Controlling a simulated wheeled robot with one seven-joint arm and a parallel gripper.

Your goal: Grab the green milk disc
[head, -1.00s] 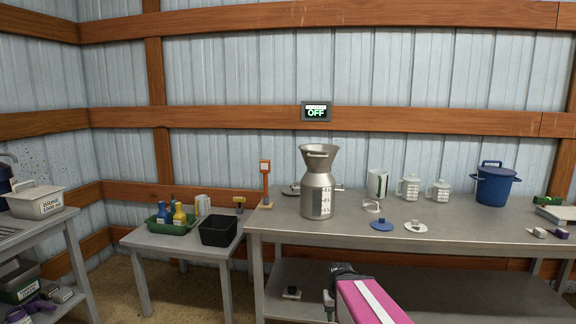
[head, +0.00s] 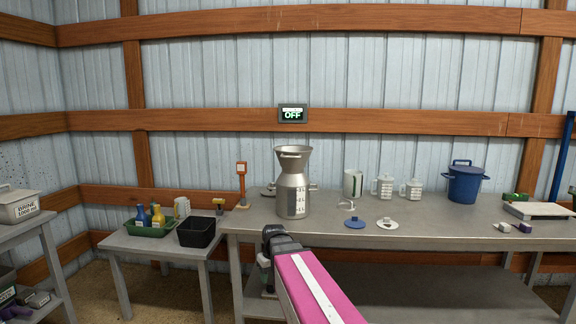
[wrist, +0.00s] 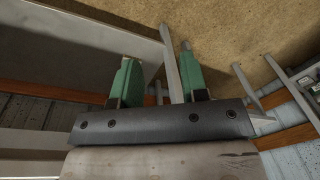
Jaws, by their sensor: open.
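I cannot make out a green milk disc for certain in either view. On the long grey workbench (head: 440,239) lie a blue disc (head: 355,222) with a raised knob and a white disc (head: 387,223) with a dark centre, side by side near the front edge. My gripper shows in the wrist view (wrist: 157,60) with its two green fingers apart and nothing between them. In the head view my pink arm reaches up in front of the bench, and the gripper end is largely hidden behind the dark wrist, below and left of the discs.
A metal milk can (head: 293,197) stands on the bench left of the discs. White jugs (head: 383,187), a blue lidded pot (head: 465,183) and a small green box (head: 515,197) stand behind or right. A side table holds a green tray (head: 150,230) and black bin (head: 197,233).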

